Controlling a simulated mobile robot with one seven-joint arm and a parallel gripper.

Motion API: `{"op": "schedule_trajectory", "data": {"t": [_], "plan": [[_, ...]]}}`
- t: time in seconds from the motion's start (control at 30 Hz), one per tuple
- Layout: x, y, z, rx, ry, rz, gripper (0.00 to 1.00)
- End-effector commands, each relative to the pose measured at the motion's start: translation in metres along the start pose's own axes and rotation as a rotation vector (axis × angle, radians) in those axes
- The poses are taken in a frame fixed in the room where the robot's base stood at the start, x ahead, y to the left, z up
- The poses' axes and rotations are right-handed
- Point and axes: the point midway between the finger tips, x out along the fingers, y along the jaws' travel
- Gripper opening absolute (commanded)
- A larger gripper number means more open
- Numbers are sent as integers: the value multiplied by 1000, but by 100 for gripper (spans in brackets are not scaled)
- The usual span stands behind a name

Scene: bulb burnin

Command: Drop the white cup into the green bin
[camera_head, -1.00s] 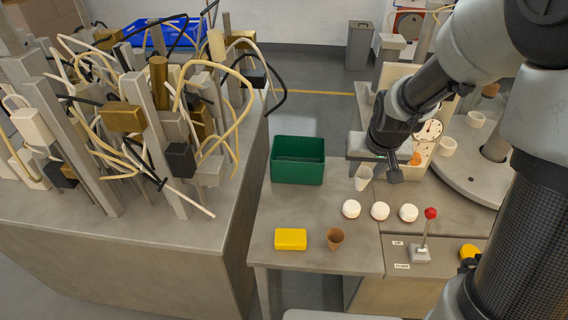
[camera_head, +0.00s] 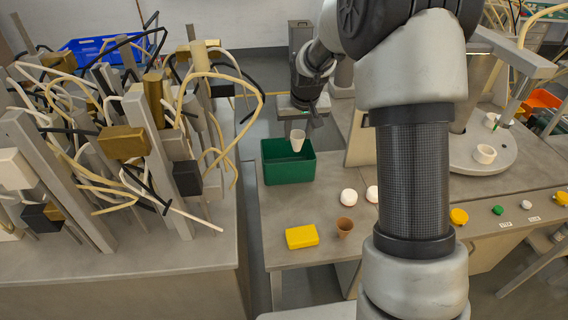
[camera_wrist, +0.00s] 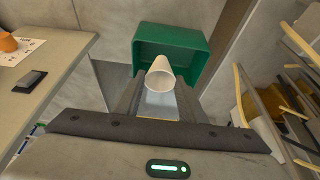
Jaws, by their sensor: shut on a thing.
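The white cup (camera_head: 298,141) hangs below my gripper (camera_head: 303,122) in the head view, in front of the upper part of the green bin (camera_head: 288,170). My gripper is shut on the cup. In the wrist view the cup (camera_wrist: 160,74) sits between the two fingers (camera_wrist: 158,95), and the green bin (camera_wrist: 170,40) shows behind it. The cup overlaps the bin's near rim in that view. The inside floor of the bin is mostly hidden.
A yellow block (camera_head: 302,236) and a brown cup (camera_head: 344,227) stand on the table in front of the bin. White balls (camera_head: 348,196) lie to its right. A bench with tangled cables and posts (camera_head: 125,145) stands at the left.

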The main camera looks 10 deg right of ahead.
Motion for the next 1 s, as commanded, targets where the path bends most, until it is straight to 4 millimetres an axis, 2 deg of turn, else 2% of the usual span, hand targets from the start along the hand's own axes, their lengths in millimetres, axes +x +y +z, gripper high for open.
{"op": "schedule_trajectory", "data": {"t": [0.03,0.1,0.27,0.47,0.8,1.0], "plan": [[7,0,-16,0,0,1,13],[14,0,-31,0,-1,1,13],[22,0,-46,0,0,2,13],[35,0,-42,0,-1,2,13],[70,0,-27,0,0,2,13],[76,0,-25,0,2,2,13]]}}
